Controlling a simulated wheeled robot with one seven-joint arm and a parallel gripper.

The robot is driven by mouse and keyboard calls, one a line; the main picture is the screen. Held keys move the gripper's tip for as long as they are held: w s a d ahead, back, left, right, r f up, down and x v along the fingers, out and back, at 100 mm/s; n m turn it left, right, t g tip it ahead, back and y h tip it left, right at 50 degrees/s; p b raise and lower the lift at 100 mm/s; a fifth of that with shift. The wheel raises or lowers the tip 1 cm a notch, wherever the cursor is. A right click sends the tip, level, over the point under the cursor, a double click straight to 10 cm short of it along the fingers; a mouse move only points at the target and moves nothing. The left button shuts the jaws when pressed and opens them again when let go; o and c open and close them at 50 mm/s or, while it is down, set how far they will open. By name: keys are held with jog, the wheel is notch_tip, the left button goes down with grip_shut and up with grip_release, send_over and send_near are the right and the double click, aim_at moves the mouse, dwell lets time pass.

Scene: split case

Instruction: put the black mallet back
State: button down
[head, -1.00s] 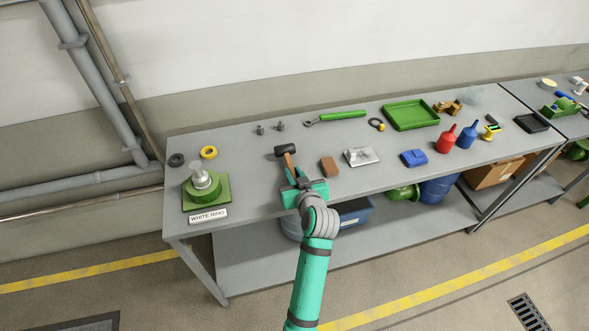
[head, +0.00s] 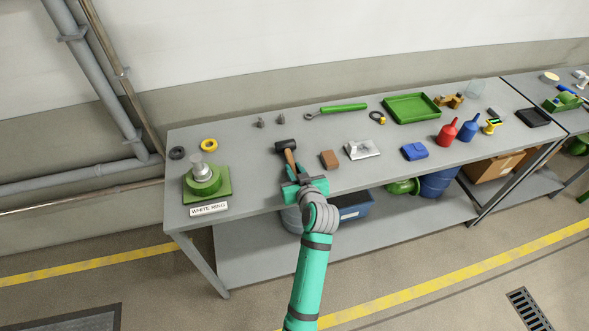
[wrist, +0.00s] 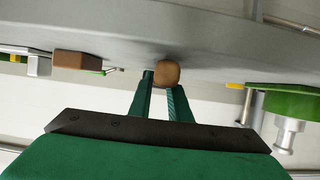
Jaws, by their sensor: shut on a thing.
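The black mallet has a black head (head: 286,146) and a wooden handle (head: 291,161), and lies over the front left part of the grey bench in the head view. Its head points towards the wall. My gripper (head: 294,178) is at the near end of the handle, by the bench's front edge, and is shut on it. In the wrist view the round brown handle end (wrist: 167,74) shows at the fingertips, below the tabletop in the upside-down picture. I cannot tell whether the mallet touches the bench.
A brown block (head: 329,159) and a metal plate piece (head: 362,149) lie right of the mallet. A green stand (head: 207,184) with a "WHITE RING" label (head: 208,209) is at the left. Black (head: 177,153) and yellow (head: 209,145) rings lie behind it. The bench (head: 245,170) is clear between stand and mallet.

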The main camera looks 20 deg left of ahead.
jog(key=shift+f, duration=0.2)
jog(key=c, duration=1.1)
grip_release()
jog(key=shift+f, duration=0.1)
jog(key=shift+s+d, duration=0.15)
jog(key=shift+v, duration=2.85)
